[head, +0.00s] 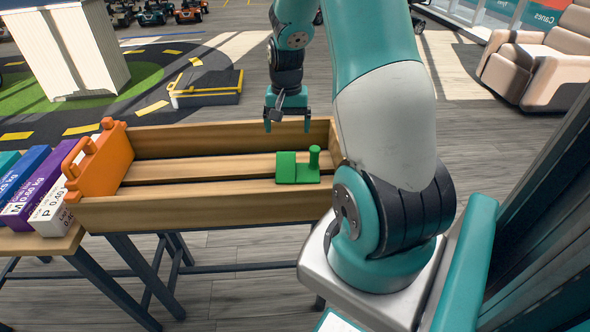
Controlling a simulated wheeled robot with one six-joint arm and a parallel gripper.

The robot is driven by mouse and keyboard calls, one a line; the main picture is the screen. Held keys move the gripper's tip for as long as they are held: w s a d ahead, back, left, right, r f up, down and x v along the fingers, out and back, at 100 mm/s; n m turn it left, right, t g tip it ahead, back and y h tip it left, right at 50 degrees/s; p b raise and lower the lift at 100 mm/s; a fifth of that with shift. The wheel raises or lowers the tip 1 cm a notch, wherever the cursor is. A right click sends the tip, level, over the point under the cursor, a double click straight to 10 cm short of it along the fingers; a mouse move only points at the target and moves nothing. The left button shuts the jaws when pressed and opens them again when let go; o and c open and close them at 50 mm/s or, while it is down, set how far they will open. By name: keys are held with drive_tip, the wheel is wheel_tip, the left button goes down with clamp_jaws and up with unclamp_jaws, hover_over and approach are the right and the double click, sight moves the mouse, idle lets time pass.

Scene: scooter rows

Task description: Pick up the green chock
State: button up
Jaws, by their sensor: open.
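The green chock (287,167) lies on the slatted floor of the wooden tray, near its right end. It has a flat base and an upright round knob at its right side. My gripper (287,124) hangs from my teal arm at the tray's far wall, pointing down. In the picture it is above and slightly left of the chock's knob, apart from the chock. Its jaws are open and nothing shows between them.
The wooden tray (200,216) has raised walls. An orange block (100,165) stands at its left end. Purple, blue and white labelled boxes (55,208) lie on the table left of it. A yellow-edged low box (207,88), a white column and an armchair stand beyond. The tray's middle is clear.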

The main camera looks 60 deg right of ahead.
sight(286, 161)
wheel_tip(286, 161, down, 8)
drive_tip(key=shift+r, duration=0.1)
drive_tip(key=shift+w+f+b, duration=0.2)
drive_tip(key=shift+w+f, duration=0.05)
drive_tip(key=shift+f, duration=1.15)
drive_tip(key=shift+w+f+b, duration=0.15)
drive_tip(key=shift+w+f, duration=0.05)
drive_tip(key=shift+f, duration=1.15)
drive_tip(key=shift+c, duration=0.4)
drive_tip(key=c, duration=1.1)
drive_tip(key=shift+r, duration=0.1)
